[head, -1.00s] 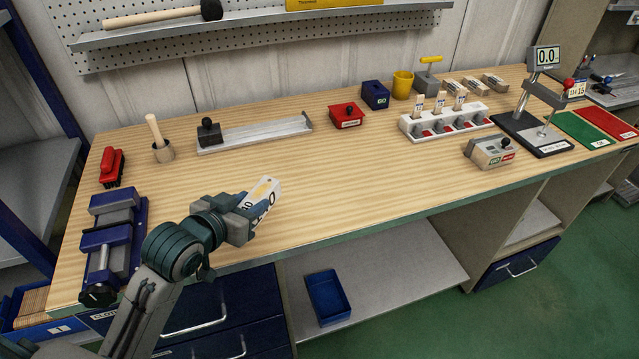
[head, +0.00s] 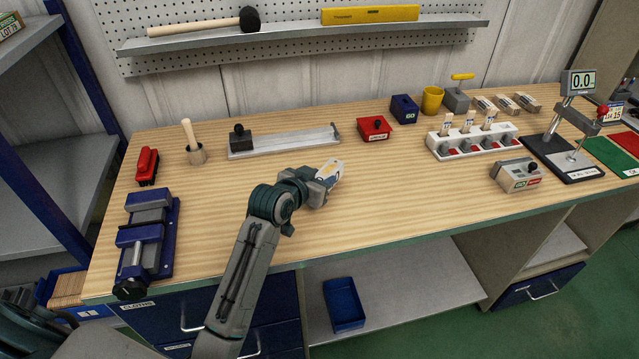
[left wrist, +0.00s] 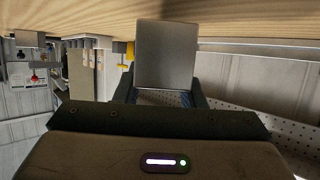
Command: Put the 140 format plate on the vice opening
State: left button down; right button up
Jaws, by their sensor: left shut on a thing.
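The format plate (head: 331,171) is a small light plate with dark print and a yellowish mark. My left gripper (head: 320,184) is shut on it and holds it above the middle of the bench. In the left wrist view the plate (left wrist: 167,54) is a plain grey rectangle between the fingers (left wrist: 160,95); its print does not show there. The blue and grey vice (head: 146,240) stands at the bench's left front, well left of the gripper and apart from the plate. I cannot read the plate's number now. My right gripper is not in view.
The wooden bench (head: 400,205) is clear around the gripper. A red brush (head: 147,166) stands behind the vice. A grey control box (head: 515,175) stands right.

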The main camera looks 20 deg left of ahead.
pick_arm(q)
jog(key=shift+s+f, duration=0.1)
jog(key=shift+f, duration=1.1)
jog(key=c, duration=1.4)
grip_release()
jog(key=shift+f, duration=0.2)
jog(key=o, duration=0.5)
jog(key=shift+r, duration=0.15)
